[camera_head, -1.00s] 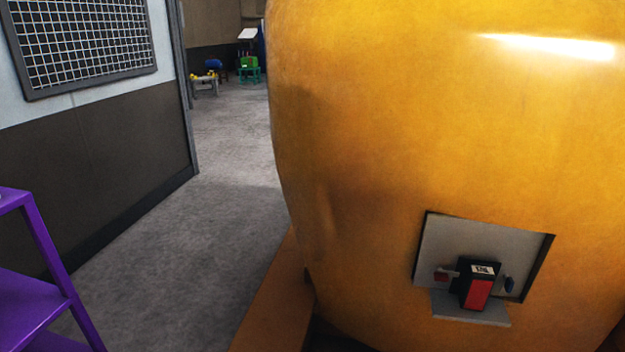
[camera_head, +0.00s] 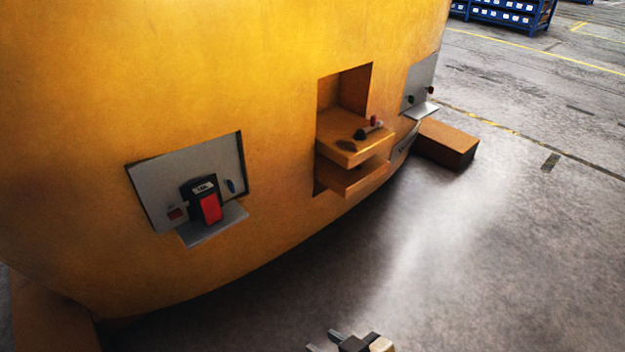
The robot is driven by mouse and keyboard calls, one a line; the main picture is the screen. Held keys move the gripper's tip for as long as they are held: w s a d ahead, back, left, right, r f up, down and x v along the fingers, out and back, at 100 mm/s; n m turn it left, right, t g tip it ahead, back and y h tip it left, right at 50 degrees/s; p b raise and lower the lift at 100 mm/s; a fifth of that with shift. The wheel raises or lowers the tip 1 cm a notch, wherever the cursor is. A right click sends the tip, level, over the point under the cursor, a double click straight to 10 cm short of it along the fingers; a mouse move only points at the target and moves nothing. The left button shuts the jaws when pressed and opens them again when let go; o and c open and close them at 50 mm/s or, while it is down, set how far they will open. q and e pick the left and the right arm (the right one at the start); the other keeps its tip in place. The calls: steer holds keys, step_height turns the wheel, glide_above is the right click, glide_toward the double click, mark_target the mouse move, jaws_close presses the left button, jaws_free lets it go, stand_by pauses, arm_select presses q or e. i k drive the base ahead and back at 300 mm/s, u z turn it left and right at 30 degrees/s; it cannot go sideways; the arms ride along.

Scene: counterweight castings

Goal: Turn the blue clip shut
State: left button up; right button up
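A small blue clip (camera_head: 230,186) sits on the right part of a grey plate (camera_head: 160,177) set into the large yellow casting. It looks roughly upright; whether it is turned shut is too small to tell. A black block with a red face (camera_head: 210,207) stands on the plate's ledge, left of the blue clip. A small red clip (camera_head: 175,213) is at the plate's left. My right gripper (camera_head: 322,341) shows at the bottom edge, its two fingers apart and nothing between them. It is well below and right of the plate. My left gripper is not in view.
The yellow casting (camera_head: 290,40) fills the left and middle. An orange shelf (camera_head: 352,148) juts from a recess and carries a dark, red-tipped piece (camera_head: 369,128). Another grey plate (camera_head: 421,82) is farther right. An orange block (camera_head: 447,145) lies on the floor. Open floor (camera_head: 520,240) is at right.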

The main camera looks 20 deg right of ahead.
mark_target(229, 186)
steer(key=z, duration=0.2)
steer(key=k, duration=0.55)
steer(key=u, duration=0.7)
steer(key=i, duration=1.3)
steer(key=z, duration=0.55)
